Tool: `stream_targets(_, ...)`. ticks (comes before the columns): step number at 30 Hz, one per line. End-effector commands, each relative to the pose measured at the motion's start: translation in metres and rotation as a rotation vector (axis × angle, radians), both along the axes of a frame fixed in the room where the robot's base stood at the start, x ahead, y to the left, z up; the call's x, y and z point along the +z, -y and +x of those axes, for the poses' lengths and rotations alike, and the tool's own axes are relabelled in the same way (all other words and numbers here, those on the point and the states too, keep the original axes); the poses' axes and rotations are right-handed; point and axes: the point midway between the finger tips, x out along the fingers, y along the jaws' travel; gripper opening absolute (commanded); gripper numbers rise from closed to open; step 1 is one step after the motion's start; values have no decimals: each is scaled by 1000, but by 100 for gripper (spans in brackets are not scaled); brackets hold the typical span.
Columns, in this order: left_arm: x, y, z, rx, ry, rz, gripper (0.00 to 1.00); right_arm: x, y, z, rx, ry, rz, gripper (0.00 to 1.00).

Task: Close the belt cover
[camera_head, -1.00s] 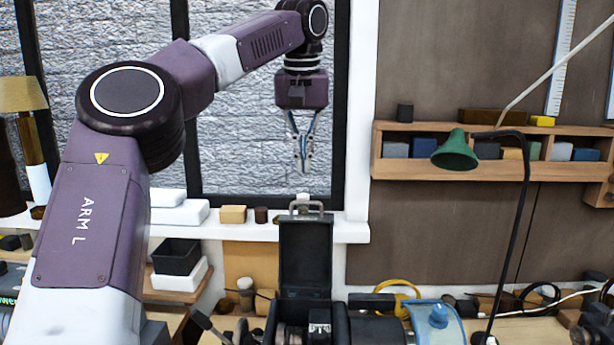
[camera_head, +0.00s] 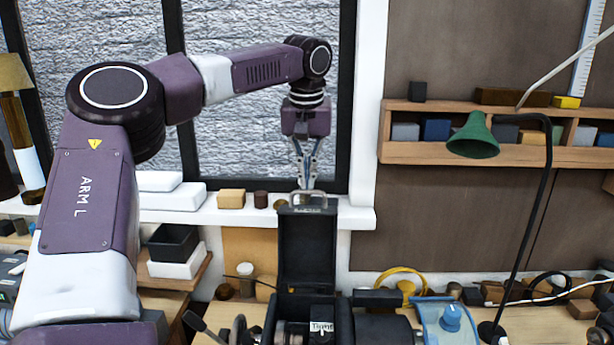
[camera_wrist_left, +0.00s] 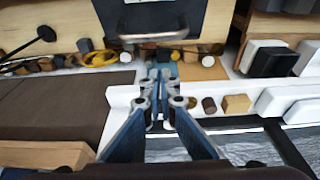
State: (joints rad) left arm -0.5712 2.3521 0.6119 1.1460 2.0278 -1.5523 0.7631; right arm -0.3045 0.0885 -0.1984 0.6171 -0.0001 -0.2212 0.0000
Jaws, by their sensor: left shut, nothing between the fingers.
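The belt cover (camera_head: 307,252) is a dark panel standing upright, open, above a dark machine housing (camera_head: 343,322) on the bench. A grey bar handle (camera_head: 309,197) runs along its top edge. My left gripper (camera_head: 305,186) points down just above or behind that handle, shut and empty; I cannot tell whether it touches. In the left wrist view, the cover (camera_wrist_left: 165,15) is at the top with its handle (camera_wrist_left: 153,37) below, and the shut fingertips (camera_wrist_left: 160,75) appear apart from the handle. My right gripper is not in view.
A green lamp (camera_head: 474,137) on a black arm stands at the right. A white window sill (camera_head: 355,216) with small blocks lies behind the cover. A black tray (camera_head: 173,247) is at the left. A blue machine part (camera_head: 445,320) stands right of the housing.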

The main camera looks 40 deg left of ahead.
Motion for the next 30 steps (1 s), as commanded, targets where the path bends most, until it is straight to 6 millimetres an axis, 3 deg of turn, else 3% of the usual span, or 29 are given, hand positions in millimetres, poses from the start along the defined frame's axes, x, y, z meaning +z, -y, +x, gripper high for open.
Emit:
stream_targets(6, 8, 16, -17, -4, 8, 1, 0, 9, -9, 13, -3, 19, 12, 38)
stream_targets(12, 8, 22, -24, -3, 7, 1, 0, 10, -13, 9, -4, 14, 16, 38)
stream_targets(25, 7, 22, -26, -2, 9, 3, 0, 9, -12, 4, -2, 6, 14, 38)
stream_targets(30, 6, 17, -28, -2, 34, 24, 0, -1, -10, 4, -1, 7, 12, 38)
